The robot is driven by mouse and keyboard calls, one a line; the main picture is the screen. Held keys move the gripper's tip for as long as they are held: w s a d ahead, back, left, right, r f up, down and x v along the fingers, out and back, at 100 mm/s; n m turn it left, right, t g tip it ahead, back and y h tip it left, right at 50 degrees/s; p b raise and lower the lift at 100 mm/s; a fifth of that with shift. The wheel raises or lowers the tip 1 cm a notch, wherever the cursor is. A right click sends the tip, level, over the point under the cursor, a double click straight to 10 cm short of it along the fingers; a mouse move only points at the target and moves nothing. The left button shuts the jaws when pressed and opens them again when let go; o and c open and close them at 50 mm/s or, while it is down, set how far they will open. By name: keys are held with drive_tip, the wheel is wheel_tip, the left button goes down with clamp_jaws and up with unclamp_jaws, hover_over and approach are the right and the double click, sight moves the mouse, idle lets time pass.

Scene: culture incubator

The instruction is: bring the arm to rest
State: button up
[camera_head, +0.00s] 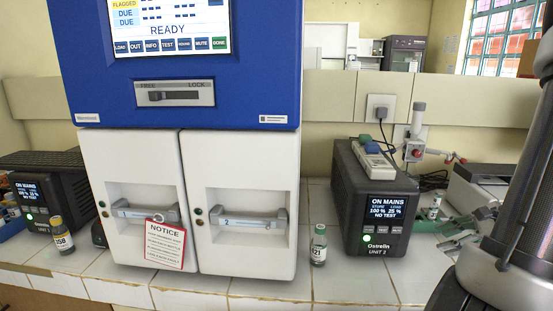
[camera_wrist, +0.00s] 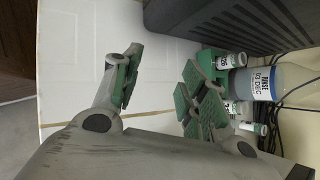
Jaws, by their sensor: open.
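My gripper (camera_wrist: 162,82) is open in the wrist view, its two green-padded fingers spread apart with nothing between them. Pale tiled counter (camera_wrist: 165,70) shows behind the gap. In the head view my gripper (camera_head: 468,226) is at the right edge, beside the black Ostrelin power unit (camera_head: 372,205) and partly hidden by my own arm. The right finger in the wrist view lies close in front of a green rack (camera_wrist: 207,60) holding white-capped vials; I cannot tell whether they touch.
A blue and white incubator (camera_head: 230,195) with two shut doors and a NOTICE tag (camera_head: 165,246) stands on the counter. A green-capped vial (camera_head: 319,246) and a yellow-capped vial (camera_head: 60,236) stand near its sides. A rinse bottle (camera_wrist: 262,82) and black cables are beside the rack.

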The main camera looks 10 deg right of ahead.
drive_tip(key=s+a+r+n+g+h, duration=0.1)
drive_tip(key=s+a+r+n, duration=0.3)
drive_tip(key=a+r+n, duration=0.4)
drive_tip(key=s+a+r+n+g+h, duration=0.1)
drive_tip(key=s+a+r+n+h, duration=0.3)
drive_tip(key=a+r+n, duration=0.4)
drive_tip(key=r+n, duration=0.1)
drive_tip(key=n, duration=0.5)
drive_tip(key=shift+r+n+g, duration=0.3)
drive_tip(key=shift+a, duration=0.1)
